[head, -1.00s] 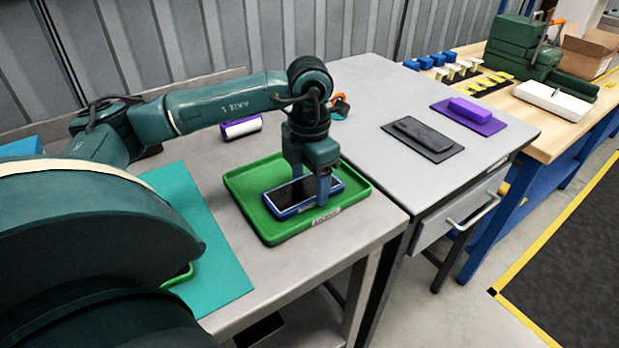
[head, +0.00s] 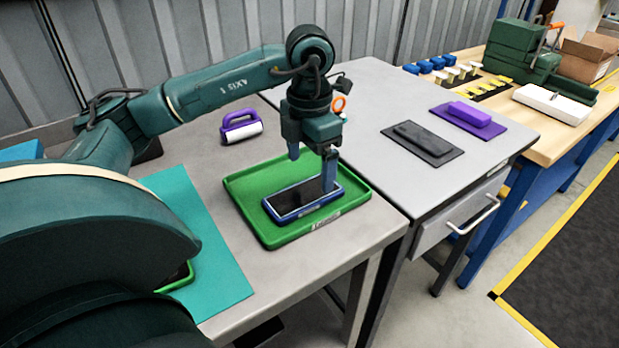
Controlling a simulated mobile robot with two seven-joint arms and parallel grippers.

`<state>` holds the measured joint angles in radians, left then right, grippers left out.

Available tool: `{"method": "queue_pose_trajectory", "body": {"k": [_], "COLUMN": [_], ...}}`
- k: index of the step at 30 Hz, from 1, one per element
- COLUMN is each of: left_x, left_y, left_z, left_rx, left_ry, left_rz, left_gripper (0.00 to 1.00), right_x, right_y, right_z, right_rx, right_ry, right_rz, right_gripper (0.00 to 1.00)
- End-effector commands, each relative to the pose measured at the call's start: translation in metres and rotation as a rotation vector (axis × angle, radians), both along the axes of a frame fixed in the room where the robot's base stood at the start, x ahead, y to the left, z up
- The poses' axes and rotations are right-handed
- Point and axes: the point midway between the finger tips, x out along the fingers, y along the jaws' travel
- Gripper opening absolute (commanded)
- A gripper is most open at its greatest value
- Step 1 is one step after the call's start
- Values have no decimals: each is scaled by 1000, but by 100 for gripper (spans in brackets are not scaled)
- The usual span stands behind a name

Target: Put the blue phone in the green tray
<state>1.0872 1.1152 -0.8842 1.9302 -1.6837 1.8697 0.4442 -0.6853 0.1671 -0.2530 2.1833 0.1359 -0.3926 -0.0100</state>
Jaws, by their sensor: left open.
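The blue phone (head: 296,204), with a dark screen and blue rim, lies flat inside the green tray (head: 262,229) on the near grey table. My left gripper (head: 311,168) is open above the tray, pointing down. One finger stands in front of the phone's right end in the picture; whether it touches the phone I cannot tell. The other finger is raised clear above the phone's far side. My right gripper is not in view.
A purple-handled white roller (head: 240,127) lies behind the tray. A teal mat (head: 207,245) is left of it. The adjoining grey table holds a dark block on a black mat (head: 428,146) and a purple block on a purple mat (head: 485,127).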

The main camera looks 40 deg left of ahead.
Motion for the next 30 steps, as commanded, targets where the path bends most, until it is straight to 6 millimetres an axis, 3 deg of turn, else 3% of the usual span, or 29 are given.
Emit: {"method": "queue_pose_trajectory", "body": {"k": [3, 10, 30], "left_x": [1, 0, 0], "left_y": [0, 0, 0], "left_z": [28, 63, 69], "left_rx": [-1, 0, 0], "left_ry": [-4, -1, 1], "left_rz": [0, 0, 0], "left_gripper": [87, 87, 87], "right_x": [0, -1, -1], "right_y": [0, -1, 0], "right_z": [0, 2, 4], "right_rx": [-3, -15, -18], "right_ry": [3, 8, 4], "right_rz": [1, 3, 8], "right_gripper": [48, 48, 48]}}
